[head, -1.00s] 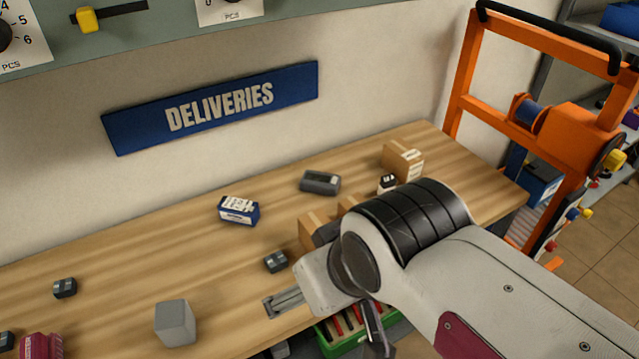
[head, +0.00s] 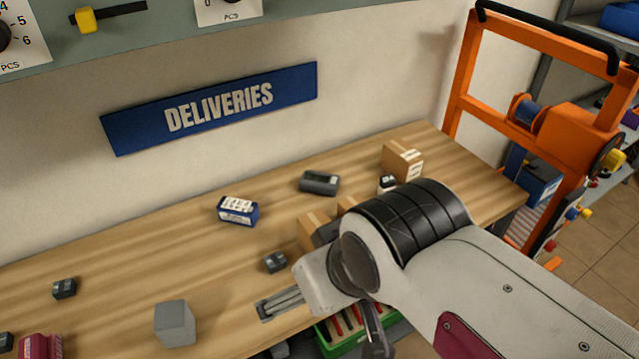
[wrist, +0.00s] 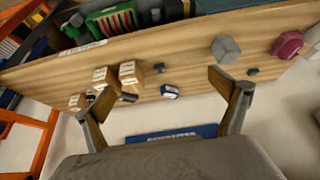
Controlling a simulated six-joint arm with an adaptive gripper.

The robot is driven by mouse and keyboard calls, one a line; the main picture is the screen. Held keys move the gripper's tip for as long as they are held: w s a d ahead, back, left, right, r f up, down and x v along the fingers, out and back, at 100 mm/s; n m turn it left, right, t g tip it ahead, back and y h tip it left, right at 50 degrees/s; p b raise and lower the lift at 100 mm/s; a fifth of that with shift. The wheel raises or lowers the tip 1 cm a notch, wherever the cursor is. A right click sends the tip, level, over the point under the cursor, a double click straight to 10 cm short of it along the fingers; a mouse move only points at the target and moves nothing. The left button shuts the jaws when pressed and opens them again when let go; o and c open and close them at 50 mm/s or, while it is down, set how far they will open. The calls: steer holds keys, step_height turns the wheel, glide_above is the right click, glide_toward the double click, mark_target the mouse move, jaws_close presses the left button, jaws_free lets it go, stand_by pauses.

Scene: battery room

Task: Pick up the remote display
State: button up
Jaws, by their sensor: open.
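The remote display (head: 319,183) appears to be the dark grey device with a small screen, lying on the wooden bench (head: 130,265) toward the wall. In the wrist view a dark, partly hidden shape (wrist: 128,97) beside the cartons seems to be the same device. My gripper (wrist: 162,102) shows in the wrist view with its two fingers wide apart and nothing between them touching. In the head view my wrist is over the bench's front edge, apart from the device, and it hides much of the gripper.
A blue-and-white box (head: 238,211) lies left of the device. Cardboard cartons (head: 402,161) stand to its right and in front, close to my arm. A grey cube (head: 175,323) and small dark blocks (head: 275,262) sit nearer the front. An orange frame (head: 470,75) stands at the right.

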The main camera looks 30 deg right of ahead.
steer(key=shift+w, duration=0.1)
steer(key=w+a+r+m+t+y, duration=0.1)
steer(key=w+a, duration=0.1)
steer(key=w, duration=0.7)
steer(key=w+a+r+t+y, duration=0.1)
steer(key=w+a+r+t, duration=0.1)
steer(key=w, duration=0.6)
steer(key=w+d+f+m+t+h, duration=0.1)
steer(key=w+d+m, duration=0.1)
steer(key=w, duration=0.6)
steer(key=w+d+f+m+t+h, duration=0.1)
steer(key=w+d+f, duration=0.1)
steer(key=w, duration=0.5)
steer(key=m+g+h, duration=0.3)
steer(key=m+h, duration=0.4)
steer(key=h, duration=0.3)
glide_toward(316, 179)
steer(key=w+d, duration=0.1)
steer(key=w+d+f, duration=0.1)
steer(key=w, duration=0.1)
steer(key=shift+d+f, duration=0.2)
steer(key=shift+s+d+f+g, duration=0.15)
steer(key=shift+d+f+g, duration=0.1)
steer(key=shift+g, duration=0.15)
steer(key=shift+x, duration=1.25)
